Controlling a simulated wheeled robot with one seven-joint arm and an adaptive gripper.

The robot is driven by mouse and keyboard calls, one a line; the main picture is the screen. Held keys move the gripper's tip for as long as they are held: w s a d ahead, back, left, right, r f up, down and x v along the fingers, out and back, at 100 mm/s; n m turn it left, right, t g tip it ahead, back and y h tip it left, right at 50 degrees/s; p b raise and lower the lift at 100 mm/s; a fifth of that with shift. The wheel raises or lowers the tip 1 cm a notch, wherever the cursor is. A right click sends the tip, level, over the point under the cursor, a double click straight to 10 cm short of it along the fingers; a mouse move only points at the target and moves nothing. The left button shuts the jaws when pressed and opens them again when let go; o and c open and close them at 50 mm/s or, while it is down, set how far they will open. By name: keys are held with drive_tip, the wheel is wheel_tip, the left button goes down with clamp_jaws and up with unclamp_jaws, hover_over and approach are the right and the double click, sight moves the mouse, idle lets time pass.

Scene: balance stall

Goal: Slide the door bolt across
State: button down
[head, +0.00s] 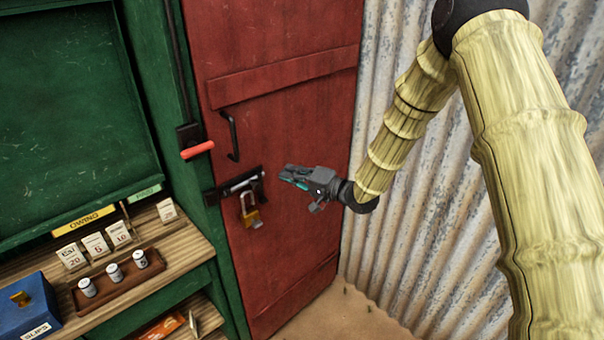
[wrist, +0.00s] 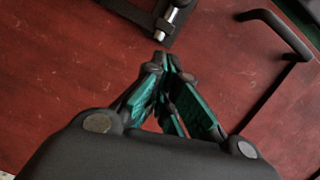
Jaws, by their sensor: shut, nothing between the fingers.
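The door bolt (head: 243,182) is a pale metal rod in a black housing on the red door (head: 290,120), near the door's left edge. A brass padlock (head: 250,214) hangs below it. In the wrist view, the end of the bolt (wrist: 173,17) shows at the top, beyond my fingertips. My gripper (head: 284,173) is to the right of the bolt, apart from it, with its fingers pointing left. In the wrist view, my gripper (wrist: 166,62) has its fingertips together with nothing between them. The wrist view cuts off most of the bolt.
A black door handle (head: 233,136) stands out above the bolt, and shows at the wrist view's upper right (wrist: 275,25). A red-handled lever (head: 197,149) is on the frame to the left. A wooden counter (head: 190,250) holds cards and weights. Corrugated metal wall is at right.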

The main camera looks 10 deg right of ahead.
drive_tip(key=shift+s+a+f+p, duration=0.1)
drive_tip(key=shift+a+f+p, duration=0.1)
drive_tip(key=shift+a+p, duration=0.45)
drive_tip(key=shift+s+a+f+p, duration=0.15)
drive_tip(key=shift+a+f+p, duration=0.1)
drive_tip(key=shift+a, duration=0.8)
drive_tip(key=shift+s+a+f+p, duration=0.15)
drive_tip(key=shift+a+p, duration=0.3)
drive_tip(key=shift+a, duration=0.4)
drive_tip(key=s+a, duration=0.1)
drive_tip(key=a, duration=0.1)
drive_tip(key=s+a, duration=0.2)
drive_tip(key=shift+r+b, duration=0.1)
drive_tip(key=shift+b, duration=0.2)
drive_tip(key=shift+w+d, duration=0.1)
drive_tip(key=b, duration=0.3)
approach(257, 185)
drive_tip(key=d, duration=0.1)
drive_tip(key=w+d, duration=0.1)
drive_tip(key=d+r, duration=0.1)
drive_tip(key=d, duration=0.1)
drive_tip(key=shift+w, duration=0.3)
